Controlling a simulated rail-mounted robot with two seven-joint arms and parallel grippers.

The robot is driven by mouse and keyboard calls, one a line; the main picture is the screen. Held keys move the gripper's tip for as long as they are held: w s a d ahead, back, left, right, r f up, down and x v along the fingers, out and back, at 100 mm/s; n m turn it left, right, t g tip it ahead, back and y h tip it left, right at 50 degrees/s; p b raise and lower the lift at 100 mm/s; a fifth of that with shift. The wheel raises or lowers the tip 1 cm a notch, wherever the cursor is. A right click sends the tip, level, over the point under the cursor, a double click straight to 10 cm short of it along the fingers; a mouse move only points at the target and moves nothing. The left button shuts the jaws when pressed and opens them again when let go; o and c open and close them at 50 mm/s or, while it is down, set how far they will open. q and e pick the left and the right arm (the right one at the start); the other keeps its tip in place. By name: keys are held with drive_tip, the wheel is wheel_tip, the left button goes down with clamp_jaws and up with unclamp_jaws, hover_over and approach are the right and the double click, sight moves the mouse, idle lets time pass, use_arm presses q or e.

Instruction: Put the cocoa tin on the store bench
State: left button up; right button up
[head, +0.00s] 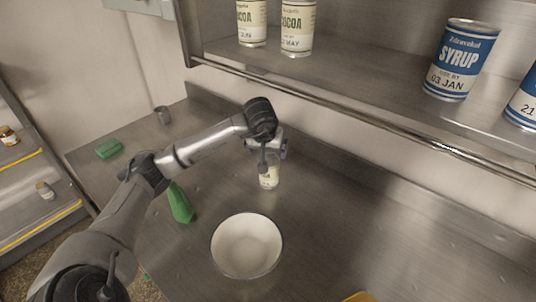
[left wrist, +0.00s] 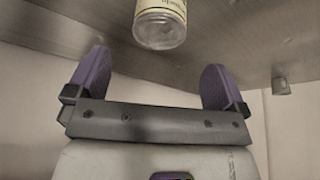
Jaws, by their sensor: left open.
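A small tin with a cream label (head: 269,178) stands upright on the steel bench (head: 330,220); my gripper hides its upper part. In the left wrist view the cream-labelled tin (left wrist: 160,22) shows beyond the fingers, its pale round end towards me; its label cannot be read. My left gripper (head: 266,160) is just above the tin, open and empty, its fingers (left wrist: 155,85) spread apart. Two cream cocoa tins, a left one (head: 251,22) and a right one (head: 297,28), stand on the shelf above. My right gripper is not in view.
A white bowl (head: 247,245) stands in front of the tin. A green bottle-like thing (head: 180,204), a green block (head: 109,149) and a metal cup (head: 162,115) are to the left. A syrup tin (head: 461,60) stands on the shelf (head: 380,75), whose front rail overhangs the bench.

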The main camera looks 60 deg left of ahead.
use_arm(q)
drive_tip(key=shift+v, duration=1.25)
